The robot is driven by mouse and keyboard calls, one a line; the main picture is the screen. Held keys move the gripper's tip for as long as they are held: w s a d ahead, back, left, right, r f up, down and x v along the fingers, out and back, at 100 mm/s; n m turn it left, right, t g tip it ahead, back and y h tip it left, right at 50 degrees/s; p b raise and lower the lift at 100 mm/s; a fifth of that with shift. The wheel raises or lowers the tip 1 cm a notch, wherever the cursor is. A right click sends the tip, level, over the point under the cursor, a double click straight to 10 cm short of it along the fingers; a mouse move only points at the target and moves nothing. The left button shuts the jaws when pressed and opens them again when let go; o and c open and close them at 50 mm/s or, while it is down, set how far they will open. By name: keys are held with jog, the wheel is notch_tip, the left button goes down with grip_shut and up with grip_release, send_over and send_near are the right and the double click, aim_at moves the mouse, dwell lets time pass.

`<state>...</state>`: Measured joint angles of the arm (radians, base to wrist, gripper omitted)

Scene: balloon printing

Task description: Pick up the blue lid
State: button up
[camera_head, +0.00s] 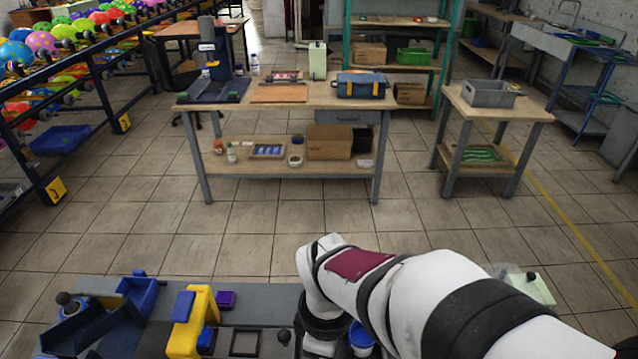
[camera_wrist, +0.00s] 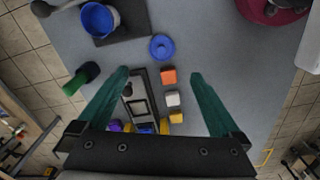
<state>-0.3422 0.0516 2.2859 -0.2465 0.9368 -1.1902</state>
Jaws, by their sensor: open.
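The blue lid (camera_wrist: 162,47) is a small round disc with a raised centre, lying flat on the grey table in the wrist view. My gripper (camera_wrist: 160,73) is open, its two green fingers wide apart. The lid shows just beyond the fingertips, near the middle of the gap, and nothing is held. A blue cup (camera_wrist: 97,20) stands to the upper left of the lid on a dark square mat. In the head view my arm covers much of the table's right part, and my gripper does not show there.
Orange (camera_wrist: 168,77), white and yellow blocks lie in a column below the lid, beside a dark frame (camera_wrist: 145,100). A green-topped black object (camera_wrist: 82,78) stands left of my fingers. A yellow stand (camera_head: 192,320) is on the table. Grey tabletop right of the lid is clear.

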jog(key=f, duration=1)
jog(key=a+f, duration=0.1)
jog(key=f, duration=0.4)
jog(key=shift+s+f, duration=0.1)
jog(key=shift+f, duration=0.25)
jog(key=c, duration=1.2)
jog(key=shift+o, duration=0.2)
